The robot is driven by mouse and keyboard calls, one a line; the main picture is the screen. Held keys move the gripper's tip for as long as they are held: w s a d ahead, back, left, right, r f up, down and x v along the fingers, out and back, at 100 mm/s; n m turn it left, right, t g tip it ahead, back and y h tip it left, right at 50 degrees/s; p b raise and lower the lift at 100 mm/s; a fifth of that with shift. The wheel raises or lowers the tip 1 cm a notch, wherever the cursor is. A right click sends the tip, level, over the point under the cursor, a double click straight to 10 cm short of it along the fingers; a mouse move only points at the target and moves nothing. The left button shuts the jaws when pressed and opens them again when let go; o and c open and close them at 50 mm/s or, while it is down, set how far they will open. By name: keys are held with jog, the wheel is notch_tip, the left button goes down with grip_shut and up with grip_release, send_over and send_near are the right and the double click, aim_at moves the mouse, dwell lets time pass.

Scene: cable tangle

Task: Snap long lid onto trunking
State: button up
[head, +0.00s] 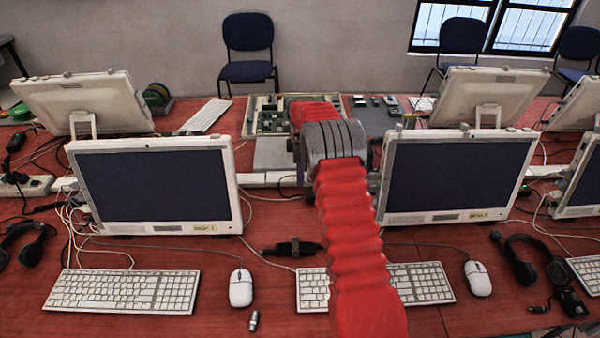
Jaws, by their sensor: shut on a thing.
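A white trunking (268,180) runs left to right across the red desk, behind the two front monitors. Short stretches of it show between and beside the monitors. I cannot make out a separate long lid, or whether any stretch is covered. My red ribbed arm reaches from the bottom edge up over the desk to a grey joint with black bands, level with the gap between the monitors. My gripper is not visible; the arm hides what lies behind it, including part of the trunking.
Keyboards (125,291), mice (241,288) and a black cable piece (292,248) lie in front. Loose cables tangle at left near a power strip (28,185). Circuit boards (275,118) lie behind.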

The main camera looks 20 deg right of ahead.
jog(key=shift+f, duration=0.35)
dwell(0.3)
jog(key=o, duration=1.9)
jog(key=shift+r, duration=0.1)
jog(key=shift+o, duration=0.2)
jog(key=shift+r, duration=0.1)
jog(key=shift+w+r, duration=0.1)
jog(key=shift+r, duration=3.3)
